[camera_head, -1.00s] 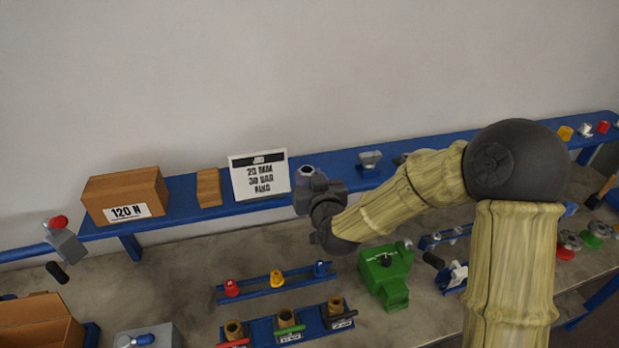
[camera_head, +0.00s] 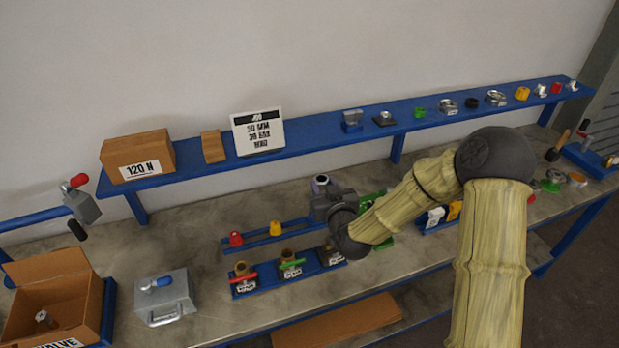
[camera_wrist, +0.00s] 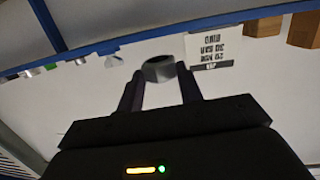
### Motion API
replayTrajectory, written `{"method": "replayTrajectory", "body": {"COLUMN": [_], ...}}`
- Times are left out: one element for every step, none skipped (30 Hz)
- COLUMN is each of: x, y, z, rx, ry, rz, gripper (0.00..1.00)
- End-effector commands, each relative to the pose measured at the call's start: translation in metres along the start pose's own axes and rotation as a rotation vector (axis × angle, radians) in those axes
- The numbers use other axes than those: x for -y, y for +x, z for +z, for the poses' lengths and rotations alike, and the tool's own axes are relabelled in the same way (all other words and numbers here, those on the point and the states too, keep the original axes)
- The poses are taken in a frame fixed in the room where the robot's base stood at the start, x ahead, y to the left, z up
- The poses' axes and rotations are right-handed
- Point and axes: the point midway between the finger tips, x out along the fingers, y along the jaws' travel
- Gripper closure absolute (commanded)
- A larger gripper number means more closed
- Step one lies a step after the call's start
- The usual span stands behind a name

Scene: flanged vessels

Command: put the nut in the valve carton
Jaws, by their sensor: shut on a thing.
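My gripper (camera_head: 321,188) is raised over the workbench, behind the row of brass valves in the head view. It is shut on a grey nut (camera_wrist: 158,69), held between the two fingertips in the wrist view. The nut also shows as a small grey ring (camera_head: 321,180) in the head view. The valve carton (camera_head: 95,300) is an open brown box at the lower left, its label partly cut off by the frame. A small metal and brass part (camera_head: 45,319) lies inside it. My gripper is well to the right of the carton.
Between gripper and carton stand a grey metal box (camera_head: 165,297) with a blue handle, the valve rack (camera_head: 245,289) and a rail with red and yellow caps (camera_head: 256,238). The blue shelf (camera_head: 300,148) behind carries a sign (camera_head: 258,131) and a 120 N box (camera_head: 138,157).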

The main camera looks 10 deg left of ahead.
Motion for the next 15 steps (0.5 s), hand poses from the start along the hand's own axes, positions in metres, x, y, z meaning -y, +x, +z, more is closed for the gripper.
{"method": "replayTrajectory", "body": {"x": [-0.008,-0.012,-0.019,-0.023,-0.028,-0.035,-0.041,-0.047,-0.055,-0.062,-0.069,-0.078,-0.086,-0.092,-0.101], "y": [0.0,0.0,0.0,-0.001,-0.001,-0.002,-0.003,-0.004,-0.006,-0.008,-0.01,-0.014,-0.017,-0.021,-0.026], "z": [0.01,0.016,0.022,0.028,0.034,0.042,0.049,0.056,0.066,0.074,0.083,0.096,0.106,0.115,0.128], "rx": [0.004,0.005,0.005,0.005,0.006,0.006,0.006,0.008,0.008,0.008,0.009,0.009,0.009,0.009,0.008], "ry": [0.004,0.005,0.006,0.006,0.006,0.008,0.009,0.012,0.013,0.015,0.018,0.021,0.023,0.027,0.03], "rz": [0.008,0.012,0.019,0.023,0.028,0.036,0.043,0.05,0.06,0.068,0.077,0.089,0.1,0.11,0.124], "gripper": [0.89,0.89,0.89,0.89,0.89,0.9,0.9,0.9,0.9,0.9,0.9,0.9,0.9,0.9,0.9]}}
